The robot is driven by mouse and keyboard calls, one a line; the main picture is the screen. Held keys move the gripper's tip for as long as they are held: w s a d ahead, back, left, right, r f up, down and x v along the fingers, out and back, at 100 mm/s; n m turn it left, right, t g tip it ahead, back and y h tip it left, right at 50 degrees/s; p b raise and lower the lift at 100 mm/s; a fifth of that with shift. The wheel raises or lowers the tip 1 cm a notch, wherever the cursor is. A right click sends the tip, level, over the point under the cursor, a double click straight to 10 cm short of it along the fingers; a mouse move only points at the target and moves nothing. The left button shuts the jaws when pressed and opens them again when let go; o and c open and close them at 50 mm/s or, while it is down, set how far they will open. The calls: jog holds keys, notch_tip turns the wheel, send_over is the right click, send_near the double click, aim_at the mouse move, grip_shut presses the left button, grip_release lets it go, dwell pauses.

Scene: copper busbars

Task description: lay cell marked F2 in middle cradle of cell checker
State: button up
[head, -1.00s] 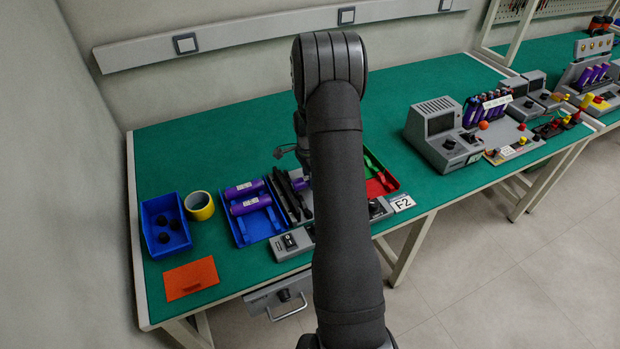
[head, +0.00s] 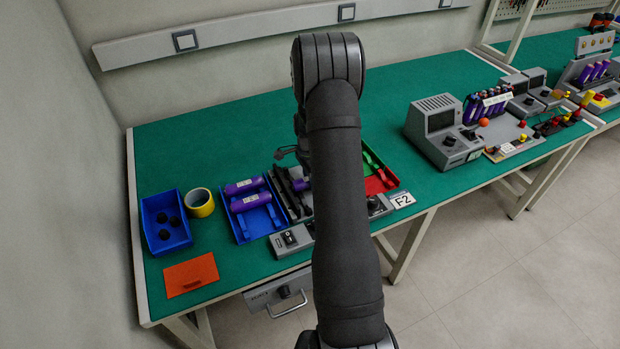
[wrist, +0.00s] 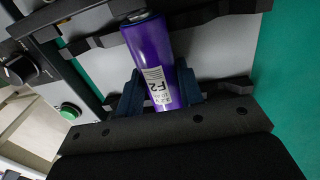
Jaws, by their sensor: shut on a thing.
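The purple cell marked F2 (wrist: 158,60) is between the two dark blue fingers of my gripper (wrist: 160,84), which is shut on it. Its label faces the wrist camera. The cell crosses over the cell checker (wrist: 90,18), a pale plate with dark notched rails. Its far end overlaps the far rail around mid-length. I cannot tell whether it touches the rails or hangs just above.
A blue tray (head: 243,236) left of the checker holds two purple cells (head: 244,187). Further left are a yellow roll (head: 200,203), a blue bin (head: 150,218) and an orange sheet (head: 190,275). Right of my arm are a red-green tray (head: 378,184) and an F2 card (head: 402,200).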

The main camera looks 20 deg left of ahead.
jog(key=o, duration=1.2)
jog(key=shift+f, duration=0.1)
jog(key=shift+c, duration=0.2)
jog(key=shift+r, duration=3.55)
jog(key=shift+f, duration=0.1)
notch_tip(320, 180, down, 7)
jog(key=shift+r, duration=0.25)
